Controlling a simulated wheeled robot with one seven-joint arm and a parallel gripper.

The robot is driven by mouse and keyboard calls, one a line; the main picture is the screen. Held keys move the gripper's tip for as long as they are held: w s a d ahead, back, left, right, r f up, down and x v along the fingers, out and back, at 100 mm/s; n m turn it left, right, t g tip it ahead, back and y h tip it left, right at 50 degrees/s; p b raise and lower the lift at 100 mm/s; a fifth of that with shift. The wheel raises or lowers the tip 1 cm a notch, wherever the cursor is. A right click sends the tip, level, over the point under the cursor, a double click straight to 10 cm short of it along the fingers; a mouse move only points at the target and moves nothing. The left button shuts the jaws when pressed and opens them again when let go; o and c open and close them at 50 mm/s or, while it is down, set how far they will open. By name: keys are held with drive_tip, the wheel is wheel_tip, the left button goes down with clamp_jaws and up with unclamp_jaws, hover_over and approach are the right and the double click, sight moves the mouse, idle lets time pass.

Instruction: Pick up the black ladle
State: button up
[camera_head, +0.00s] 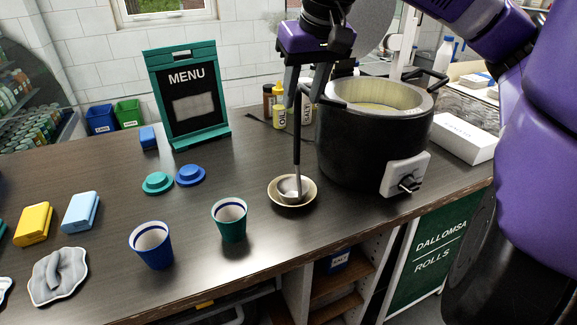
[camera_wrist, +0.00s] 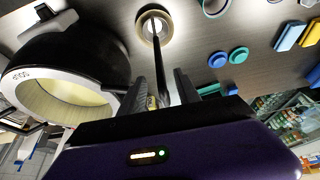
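The black ladle (camera_head: 297,140) stands nearly upright, its metal bowl resting in a small cream bowl (camera_head: 311,193) on the dark counter. My gripper (camera_head: 302,102) is above the cream bowl, pointing down, with its fingers on either side of the upper handle. In the wrist view the ladle's handle (camera_wrist: 159,62) runs up between the two spread fingers of my gripper (camera_wrist: 160,76). A gap shows beside the handle, so the gripper looks open. The handle's top end is partly hidden by my gripper.
A large black soup pot (camera_head: 365,148) stands close at the right. A green cup (camera_head: 231,226) and a blue cup (camera_head: 154,250) stand to the left, with a menu board (camera_head: 187,95) behind. Condiment bottles (camera_head: 279,108) stand behind my gripper. The counter's front edge is near the bowl.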

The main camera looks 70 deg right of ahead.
sight(296, 114)
drive_tip(key=x, duration=0.6)
drive_tip(key=shift+w+d, duration=0.1)
drive_tip(key=shift+w, duration=0.1)
clamp_jaws()
idle(1.2)
